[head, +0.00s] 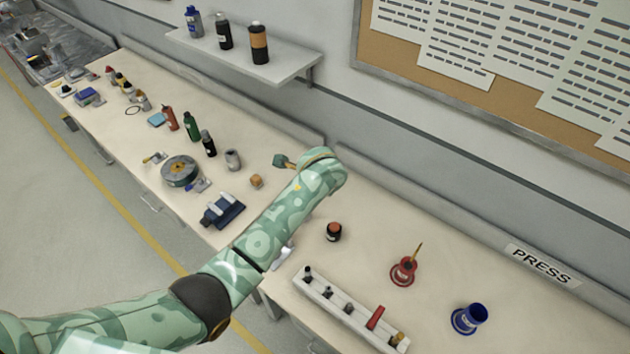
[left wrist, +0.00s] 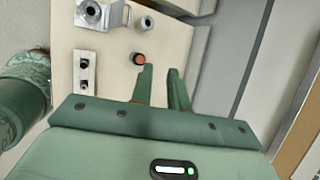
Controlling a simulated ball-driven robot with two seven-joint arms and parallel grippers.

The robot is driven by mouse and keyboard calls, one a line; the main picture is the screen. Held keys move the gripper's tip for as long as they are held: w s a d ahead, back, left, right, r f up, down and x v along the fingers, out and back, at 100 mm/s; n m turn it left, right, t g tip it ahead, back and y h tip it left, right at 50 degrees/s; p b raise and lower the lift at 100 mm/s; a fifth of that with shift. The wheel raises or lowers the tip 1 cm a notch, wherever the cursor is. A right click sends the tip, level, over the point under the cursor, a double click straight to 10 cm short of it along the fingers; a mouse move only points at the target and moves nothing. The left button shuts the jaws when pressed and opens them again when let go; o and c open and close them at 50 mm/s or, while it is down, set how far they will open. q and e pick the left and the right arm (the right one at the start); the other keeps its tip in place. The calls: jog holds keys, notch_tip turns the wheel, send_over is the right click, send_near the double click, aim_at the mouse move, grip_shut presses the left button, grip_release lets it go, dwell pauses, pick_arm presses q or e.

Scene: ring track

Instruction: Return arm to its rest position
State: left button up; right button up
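My left arm, patterned pale green, comes in from the left in the head view and reaches up over the workbench (head: 470,270). Its wrist is bent at the top, and a small teal part of my left gripper (head: 283,161) shows past it; the rest is hidden. In the left wrist view the two green fingers of the left gripper (left wrist: 160,72) stand apart with nothing between them. They are above the bench, with a small dark jar with an orange-red top (left wrist: 138,59) beyond them. My right gripper is in neither view.
Right of my arm, the jar (head: 334,231), a white tool rack (head: 335,300), a red holder (head: 403,270) and a blue cup (head: 468,318) stand on the bench. A wall shelf (head: 245,60) is behind.

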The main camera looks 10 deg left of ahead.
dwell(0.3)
pick_arm(q)
jog(key=s+a+f+n, duration=0.2)
jog(key=s+a+n, duration=0.7)
jog(key=s+a, duration=0.35)
jog(key=s+a+r+n+y, duration=0.25)
jog(key=s+a+n, duration=0.2)
jog(key=s, duration=0.25)
jog(key=s+a+r+n+y, duration=0.1)
jog(key=s+a+r+n, duration=0.25)
jog(key=s+a, duration=0.35)
jog(key=s+d+f+g+h+b, duration=0.2)
jog(key=f+b, duration=0.6)
jog(key=f, duration=1.2)
jog(key=s+d+f+h+b, duration=0.3)
jog(key=f+b, duration=0.5)
jog(key=f, duration=1.3)
jog(key=s+f+n+g+b, duration=0.1)
jog(key=s+f+b, duration=0.6)
jog(key=f, duration=0.8)
jog(key=s+f+n+g+b, duration=0.1)
jog(key=s+f+g+b, duration=0.1)
jog(key=s+f+b, duration=0.5)
jog(key=s+f, duration=0.6)
jog(key=f, duration=0.3)
jog(key=shift+d+n+g+b, duration=0.3)
jog(key=shift+n, duration=0.1)
